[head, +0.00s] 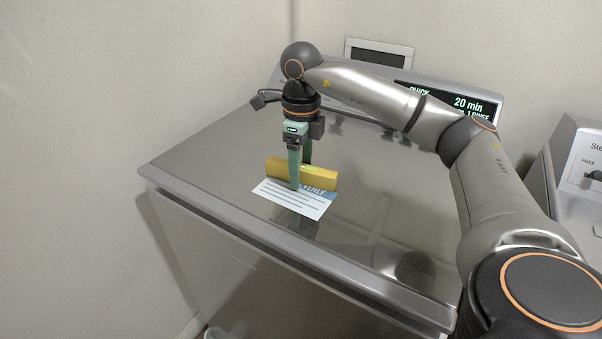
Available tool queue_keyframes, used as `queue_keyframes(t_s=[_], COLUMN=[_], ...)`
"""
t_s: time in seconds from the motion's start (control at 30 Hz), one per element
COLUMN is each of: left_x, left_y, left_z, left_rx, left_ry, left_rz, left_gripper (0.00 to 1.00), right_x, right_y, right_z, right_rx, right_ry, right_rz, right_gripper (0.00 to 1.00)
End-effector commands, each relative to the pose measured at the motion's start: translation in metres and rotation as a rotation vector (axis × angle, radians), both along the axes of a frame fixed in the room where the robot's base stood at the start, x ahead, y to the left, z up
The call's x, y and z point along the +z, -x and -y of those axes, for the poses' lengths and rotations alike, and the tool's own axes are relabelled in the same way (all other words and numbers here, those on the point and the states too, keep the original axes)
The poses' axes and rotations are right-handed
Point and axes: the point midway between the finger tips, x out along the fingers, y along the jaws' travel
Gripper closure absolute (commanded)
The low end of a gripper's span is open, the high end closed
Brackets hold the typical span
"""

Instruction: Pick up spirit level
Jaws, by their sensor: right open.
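The spirit level (318,178) is a yellow bar standing on the steel top of the washer, just behind a printed card. My right gripper (300,178) points down over it, with one green finger in front of the bar and the other behind it. The jaws are open and straddle the level near its middle. Whether a finger touches it I cannot tell. The front finger hides a narrow strip of the level. My left gripper is out of view.
The white and blue printed card (295,199) lies flat in front of the level. The washer top (215,150) is otherwise clear. Its control panel with a lit display (468,104) stands at the back. Another machine (580,165) stands at the right, and walls close in left and behind.

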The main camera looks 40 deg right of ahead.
Motion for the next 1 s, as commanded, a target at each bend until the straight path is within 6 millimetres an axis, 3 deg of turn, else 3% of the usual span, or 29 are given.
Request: queue_keyframes(t_s=[0.13,0.7,1.0], left_x=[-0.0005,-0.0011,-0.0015], left_y=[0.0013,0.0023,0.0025], left_z=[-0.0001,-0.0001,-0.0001], left_rx=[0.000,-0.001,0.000], left_ry=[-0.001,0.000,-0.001], left_rz=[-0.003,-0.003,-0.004], left_gripper=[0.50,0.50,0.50], right_x=[0.0003,0.0006,0.0009], right_y=[0.0000,-0.0001,-0.0002], right_z=[0.0001,0.0000,-0.0001], right_rx=[0.000,0.000,0.000], right_ry=[0.000,0.000,0.000], right_rz=[0.000,0.000,0.001], right_gripper=[0.35,0.99,1.00])
